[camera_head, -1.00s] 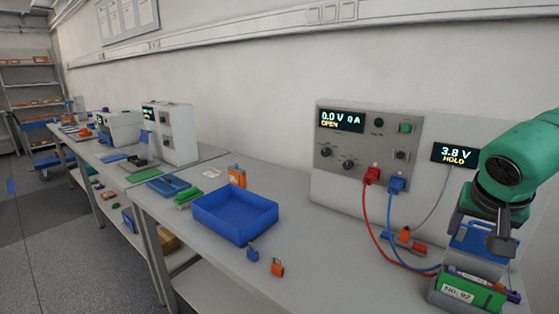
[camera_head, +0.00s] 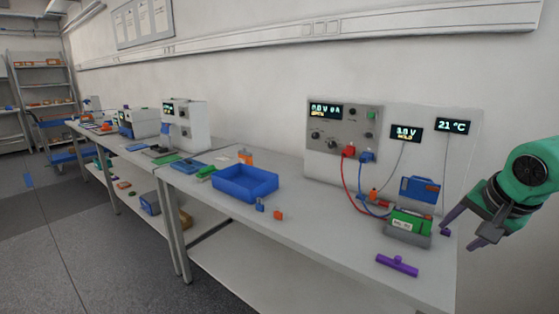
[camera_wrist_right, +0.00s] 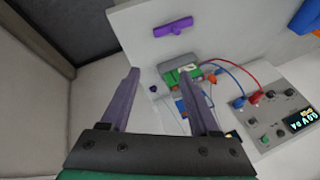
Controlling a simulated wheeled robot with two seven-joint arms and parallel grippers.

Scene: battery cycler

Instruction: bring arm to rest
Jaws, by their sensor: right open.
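My right gripper (camera_head: 462,226) is on the green arm at the right of the head view, beyond the bench's right end. Its jaws are apart with nothing between them. In the right wrist view the two fingers of the right gripper (camera_wrist_right: 170,88) stand apart, with the bench behind them. A green battery pack (camera_head: 408,222) sits in a grey holder near the bench's right end; it also shows in the right wrist view (camera_wrist_right: 180,76). A purple bar (camera_head: 397,265) lies on the bench in front of it. My left gripper is not in view.
The cycler panel (camera_head: 340,138) stands at the back of the bench (camera_head: 330,245), with red and blue leads running to the pack. A blue tray (camera_head: 245,183) stands to its left. A small blue padlock and a small orange one lie before the tray.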

